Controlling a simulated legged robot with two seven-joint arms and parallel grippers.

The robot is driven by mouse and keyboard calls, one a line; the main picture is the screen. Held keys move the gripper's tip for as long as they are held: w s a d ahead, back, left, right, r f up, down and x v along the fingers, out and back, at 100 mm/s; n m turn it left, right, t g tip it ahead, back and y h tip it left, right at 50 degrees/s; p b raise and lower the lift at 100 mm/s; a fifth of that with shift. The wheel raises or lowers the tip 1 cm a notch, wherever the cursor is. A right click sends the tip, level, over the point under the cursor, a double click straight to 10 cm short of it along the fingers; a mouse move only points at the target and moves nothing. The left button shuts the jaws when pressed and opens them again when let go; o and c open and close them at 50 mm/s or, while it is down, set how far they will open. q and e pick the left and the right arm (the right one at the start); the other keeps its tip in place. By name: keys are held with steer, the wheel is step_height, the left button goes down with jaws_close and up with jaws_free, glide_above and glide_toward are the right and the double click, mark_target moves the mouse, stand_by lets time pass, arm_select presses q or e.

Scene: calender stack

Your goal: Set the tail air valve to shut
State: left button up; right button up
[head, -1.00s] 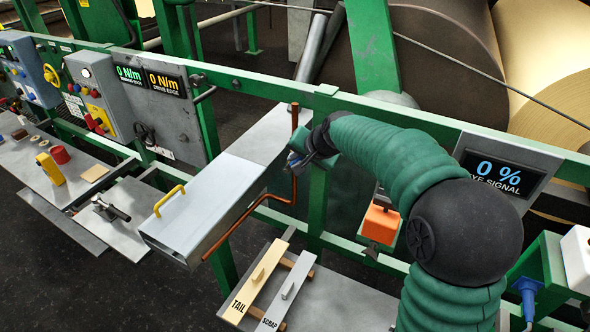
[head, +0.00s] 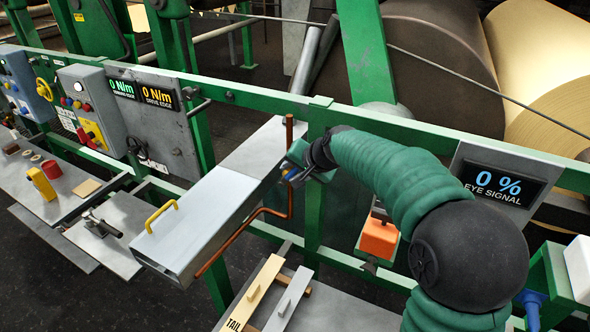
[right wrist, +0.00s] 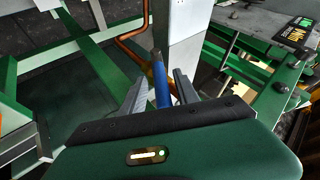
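The copper air pipe (head: 289,145) rises beside a long grey metal box and bends down along its side. In the right wrist view the pipe (right wrist: 131,42) leads to a small brass-coloured fitting with a blue handle (right wrist: 162,86), which I take for the tail air valve. My right gripper (head: 291,172) is at the pipe in the head view. In the wrist view its two fingers (right wrist: 158,95) stand apart, with the blue handle between them and a gap showing on the left side. The handle's lower end is hidden behind the gripper body. My left gripper is not in view.
The grey box (head: 195,225) with a yellow handle (head: 161,216) lies left of the gripper. Labelled TAIL (head: 250,295) and SCRAP pieces lie below. A green rail (head: 420,128) runs behind, with an orange block (head: 379,238) and an EYE SIGNAL display (head: 497,185) to the right.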

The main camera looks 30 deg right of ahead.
steer(key=v, duration=1.6)
steer(key=shift+s+r+b, duration=0.2)
steer(key=shift+r+b, duration=0.05)
steer(key=shift+b, duration=0.2)
